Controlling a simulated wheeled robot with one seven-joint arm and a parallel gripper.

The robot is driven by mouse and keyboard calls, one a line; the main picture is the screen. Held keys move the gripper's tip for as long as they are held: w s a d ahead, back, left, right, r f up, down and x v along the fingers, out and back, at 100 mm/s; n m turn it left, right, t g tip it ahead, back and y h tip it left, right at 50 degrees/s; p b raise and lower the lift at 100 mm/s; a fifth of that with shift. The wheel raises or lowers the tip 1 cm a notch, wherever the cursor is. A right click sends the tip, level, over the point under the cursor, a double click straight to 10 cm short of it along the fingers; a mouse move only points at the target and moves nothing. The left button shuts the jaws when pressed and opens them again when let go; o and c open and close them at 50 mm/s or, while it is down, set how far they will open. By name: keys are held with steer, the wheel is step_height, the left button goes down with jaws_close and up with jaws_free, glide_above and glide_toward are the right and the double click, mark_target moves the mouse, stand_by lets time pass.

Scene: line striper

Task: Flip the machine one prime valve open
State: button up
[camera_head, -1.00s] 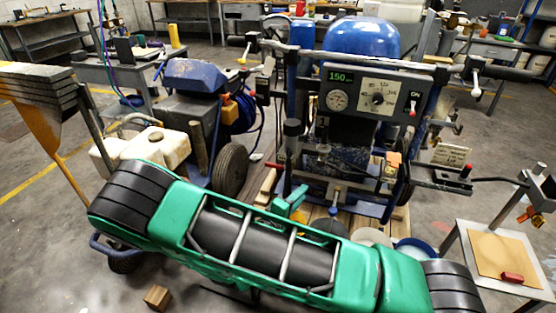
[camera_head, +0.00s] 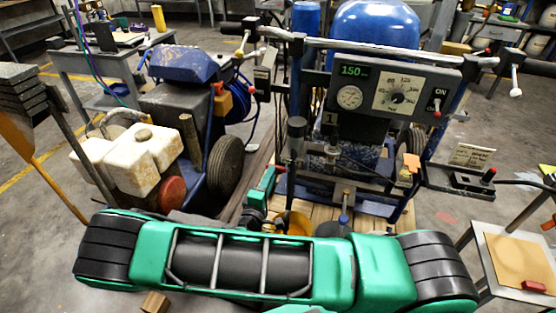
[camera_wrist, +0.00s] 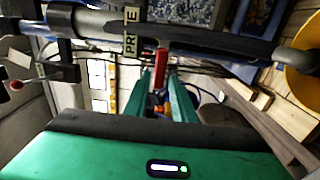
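The striping machine with the "1" plate (camera_head: 331,118) stands ahead in the head view. A red lever handle (camera_wrist: 161,66) shows in the wrist view beside a dark pipe tagged "PRIME" (camera_wrist: 131,32). The red handle also shows small in the head view (camera_head: 280,167) at the machine's lower left. My green gripper (camera_wrist: 160,82) is open, its two fingers pointing at the red lever. The lever appears between the fingertips, with a gap on either side. Whether they touch it, I cannot tell. In the head view my gripper (camera_head: 268,179) is partly hidden behind my green arm.
A blue machine with a white tank (camera_head: 128,155) and black wheel stands at left. The gauge panel (camera_head: 385,90) and handlebar rise above the prime area. A small table (camera_head: 500,245) with a red item is at right. A yellow round part (camera_wrist: 303,62) is near the pipe.

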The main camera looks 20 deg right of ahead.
steer(key=x, duration=0.9)
steer(key=shift+s+d, duration=0.2)
steer(key=shift+d, duration=0.2)
jaws_close()
